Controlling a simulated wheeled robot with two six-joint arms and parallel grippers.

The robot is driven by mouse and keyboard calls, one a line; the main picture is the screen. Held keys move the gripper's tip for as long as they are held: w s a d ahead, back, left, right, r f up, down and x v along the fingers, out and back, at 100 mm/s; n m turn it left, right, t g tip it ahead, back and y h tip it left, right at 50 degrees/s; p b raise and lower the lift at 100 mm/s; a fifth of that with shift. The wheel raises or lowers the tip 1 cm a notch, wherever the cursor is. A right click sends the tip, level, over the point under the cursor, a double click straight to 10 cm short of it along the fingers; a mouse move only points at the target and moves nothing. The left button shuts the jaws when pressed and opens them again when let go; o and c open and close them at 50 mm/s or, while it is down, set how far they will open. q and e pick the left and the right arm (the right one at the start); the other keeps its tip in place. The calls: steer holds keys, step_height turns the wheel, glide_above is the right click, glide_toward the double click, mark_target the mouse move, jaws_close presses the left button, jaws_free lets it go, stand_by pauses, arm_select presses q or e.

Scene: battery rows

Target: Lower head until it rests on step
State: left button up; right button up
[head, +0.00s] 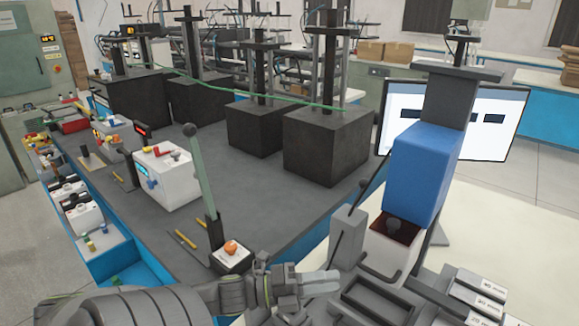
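A blue block-shaped head (420,170) hangs on a dark grey upright column at the right in the head view. Which part is the step I cannot tell; a gap seems to show between the head's underside and the knob. My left gripper (331,281) is at bottom centre, left of the base and apart from the head. Its pale fingers lie close together with nothing visible between them. My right gripper is out of view.
A lever with a ball knob (198,165) and an orange button box (231,257) stand left of my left gripper. Black blocks on columns (327,145) stand behind on the dark bench. A monitor (492,125) is behind the head. Grey labelled trays (480,295) lie bottom right.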

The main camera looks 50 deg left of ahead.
arm_select(q)
steer(key=p+v, duration=0.1)
steer(key=v, duration=0.6)
steer(key=shift+s, duration=0.15)
stand_by(0.4)
